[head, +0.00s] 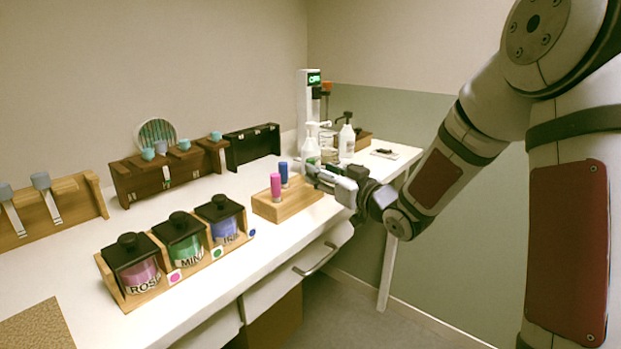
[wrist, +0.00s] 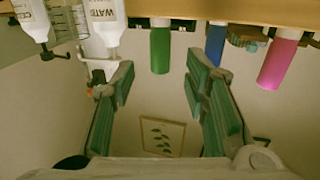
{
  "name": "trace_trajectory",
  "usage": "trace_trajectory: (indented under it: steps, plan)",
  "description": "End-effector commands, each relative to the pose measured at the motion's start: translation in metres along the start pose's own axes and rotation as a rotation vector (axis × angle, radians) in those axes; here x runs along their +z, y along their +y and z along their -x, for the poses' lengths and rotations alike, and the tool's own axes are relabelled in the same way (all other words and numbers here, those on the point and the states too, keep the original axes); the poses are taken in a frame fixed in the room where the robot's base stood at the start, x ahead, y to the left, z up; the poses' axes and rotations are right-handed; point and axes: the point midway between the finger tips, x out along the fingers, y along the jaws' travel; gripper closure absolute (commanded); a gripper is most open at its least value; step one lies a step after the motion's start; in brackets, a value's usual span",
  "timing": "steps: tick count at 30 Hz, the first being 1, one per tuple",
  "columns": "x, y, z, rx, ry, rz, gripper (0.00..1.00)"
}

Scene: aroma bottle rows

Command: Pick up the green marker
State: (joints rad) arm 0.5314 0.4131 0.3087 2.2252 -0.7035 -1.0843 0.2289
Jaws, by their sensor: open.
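The green marker (wrist: 160,50) stands in the wooden block (head: 285,207), and shows upside down in the wrist view. My gripper (wrist: 160,78) is open and empty, with one finger to each side of the green marker's line and the marker beyond the fingertips. In the head view my gripper (head: 322,178) is at the right end of the block and largely covers the green marker there. The blue marker (head: 283,173) and the pink marker (head: 276,187) stand in the same block. The blue one (wrist: 214,44) is close beside the right finger in the wrist view.
White bottles (head: 347,140) stand behind my gripper on the white counter (head: 225,268). A rack of labelled jars (head: 183,249) is at the front left. Wooden racks (head: 165,175) line the wall. A drawer handle (head: 318,262) sticks out below the counter edge.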

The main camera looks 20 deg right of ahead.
Motion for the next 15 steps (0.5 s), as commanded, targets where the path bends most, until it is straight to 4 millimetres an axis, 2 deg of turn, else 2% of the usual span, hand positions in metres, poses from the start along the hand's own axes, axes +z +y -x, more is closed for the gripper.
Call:
trace_trajectory:
  steps: [5, 12, 15]
  plan:
    - [0.002, -0.001, -0.014, -0.002, 0.001, 0.001, 0.58]
    - [0.005, 0.000, -0.047, -0.002, 0.001, 0.001, 0.58]
    - [0.005, 0.000, -0.053, 0.000, 0.000, 0.001, 0.58]
